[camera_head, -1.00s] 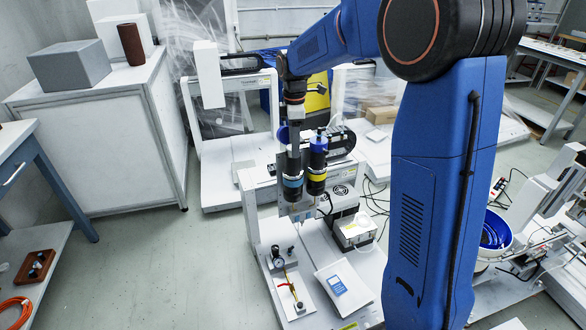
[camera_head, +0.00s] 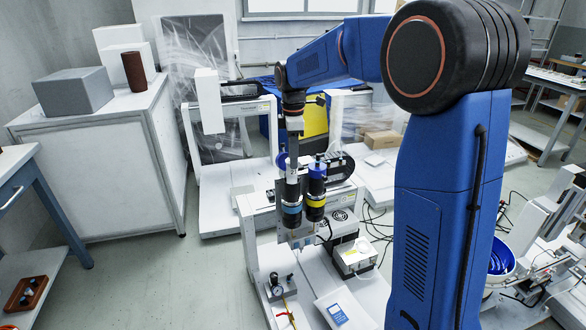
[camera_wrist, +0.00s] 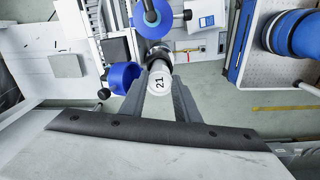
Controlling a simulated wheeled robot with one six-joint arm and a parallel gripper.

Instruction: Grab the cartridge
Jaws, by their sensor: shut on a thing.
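The cartridge, a slim piece with a white round top marked "21" (camera_wrist: 159,84), stands between my fingers in the wrist view. My gripper (camera_head: 293,165) points straight down over the screwdriver station, and its grey fingers are shut on this piece. In the head view the piece is mostly hidden by the fingers. Directly below is a black cylinder with a blue band (camera_head: 291,208). A similar cylinder with a yellow band (camera_head: 315,202) stands close to its right. I cannot tell whether the held cartridge is still seated in the station.
A blue ring-shaped cup (camera_wrist: 124,77) sits close beside my fingers. The white gantry station (camera_head: 262,243) carries a gauge (camera_head: 277,282) and a blue-screened device (camera_head: 337,314). A white cabinet (camera_head: 95,175) stands to the left. Floor is open between.

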